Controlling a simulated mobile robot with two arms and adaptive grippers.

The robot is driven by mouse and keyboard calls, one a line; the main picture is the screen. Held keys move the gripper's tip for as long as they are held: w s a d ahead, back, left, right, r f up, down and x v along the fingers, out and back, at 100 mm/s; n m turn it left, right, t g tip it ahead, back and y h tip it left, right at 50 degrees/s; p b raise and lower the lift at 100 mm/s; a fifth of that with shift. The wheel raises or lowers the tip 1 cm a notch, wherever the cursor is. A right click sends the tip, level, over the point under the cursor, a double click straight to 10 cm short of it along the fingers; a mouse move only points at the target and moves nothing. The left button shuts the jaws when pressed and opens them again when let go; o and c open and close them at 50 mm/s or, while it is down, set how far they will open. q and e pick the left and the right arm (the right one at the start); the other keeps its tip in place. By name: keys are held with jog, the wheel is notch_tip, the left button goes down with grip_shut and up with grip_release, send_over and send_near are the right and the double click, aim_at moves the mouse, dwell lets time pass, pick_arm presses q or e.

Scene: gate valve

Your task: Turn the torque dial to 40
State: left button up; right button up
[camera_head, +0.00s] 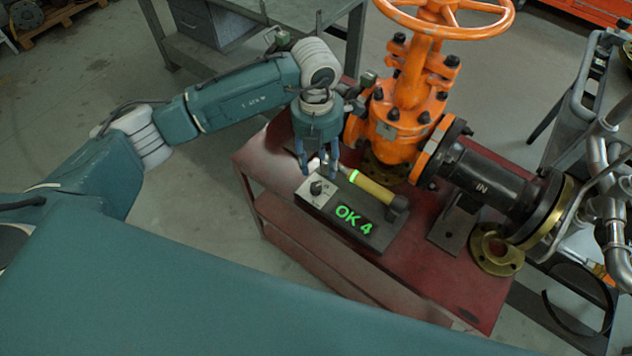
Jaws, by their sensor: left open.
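The torque dial (316,188) is a small dark knob on a pale plate at the left end of a dark box (350,236). The display (354,220) on this box reads "OK 4" in green. A tool with a yellow grip (371,188) and a lit green ring lies along the back of the box. My left gripper (319,172) points down just above and behind the dial, with its fingers apart. I cannot tell whether a finger touches the tool's left end. The dial's scale marks are too small to read. My right gripper is not in view.
The box stands on a red table (450,270). Behind it rises an orange gate valve (405,105) with a handwheel (440,15). A black pipe marked "IN" (490,185) and a brass flange (497,250) stand to the right. The table's front left is clear.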

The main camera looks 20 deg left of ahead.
aim_at(316, 186)
pick_arm(q)
jog(key=f, duration=0.3)
jog(key=f+p, duration=0.1)
jog(key=f, duration=0.3)
jog(key=a+f, duration=0.1)
jog(key=f, duration=0.2)
jog(key=shift+w+f, duration=0.1)
jog(key=shift+f, duration=0.2)
grip_shut()
